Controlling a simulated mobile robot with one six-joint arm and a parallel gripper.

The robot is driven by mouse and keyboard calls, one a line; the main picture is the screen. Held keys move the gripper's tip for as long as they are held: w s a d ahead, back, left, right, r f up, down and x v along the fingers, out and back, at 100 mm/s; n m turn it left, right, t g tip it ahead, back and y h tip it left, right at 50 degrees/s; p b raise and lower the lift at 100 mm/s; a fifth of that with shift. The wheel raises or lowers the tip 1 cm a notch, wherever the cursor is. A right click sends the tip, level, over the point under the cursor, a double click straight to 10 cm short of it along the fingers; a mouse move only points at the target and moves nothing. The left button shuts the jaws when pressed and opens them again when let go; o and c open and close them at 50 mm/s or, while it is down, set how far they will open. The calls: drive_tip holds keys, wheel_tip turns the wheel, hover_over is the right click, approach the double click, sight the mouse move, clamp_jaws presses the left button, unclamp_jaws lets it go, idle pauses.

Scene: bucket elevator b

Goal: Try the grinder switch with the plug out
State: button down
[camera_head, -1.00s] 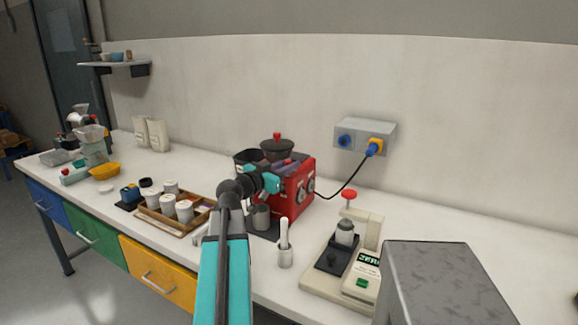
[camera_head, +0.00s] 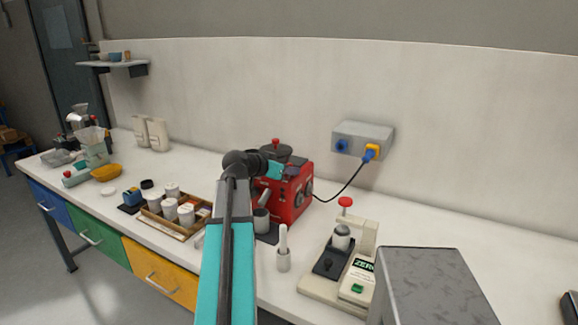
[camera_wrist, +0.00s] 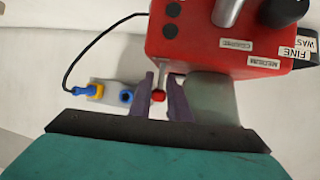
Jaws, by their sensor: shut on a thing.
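The red grinder (camera_head: 299,203) stands on the bench near the middle of the head view, with its dark lidded hopper on top. A black cord runs from it to a blue and yellow plug (camera_head: 370,152), which sits at the right outlet of the grey wall box (camera_head: 352,139). My gripper (camera_wrist: 159,97) is at the grinder. In the wrist view, its purple fingers stand on both sides of a small red-tipped lever (camera_wrist: 158,97) on a metal stem, shut on it. The fingertips are hidden in the head view. The grinder body (camera_wrist: 215,45) also shows in the wrist view.
A white brush in a cup (camera_head: 283,259) stands in front. A wooden tray of white canisters (camera_head: 176,225) lies left. A grey block (camera_head: 425,285) fills the lower right. The bench behind the scale is clear.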

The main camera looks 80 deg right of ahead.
drive_tip(key=shift+s, duration=0.1)
idle(0.3)
drive_tip(key=c, duration=2)
unclamp_jaws()
drive_tip(key=b+v, duration=0.2)
drive_tip(key=v, duration=1.1)
drive_tip(key=shift+a+r, duration=0.2)
drive_tip(key=shift+r, duration=0.1)
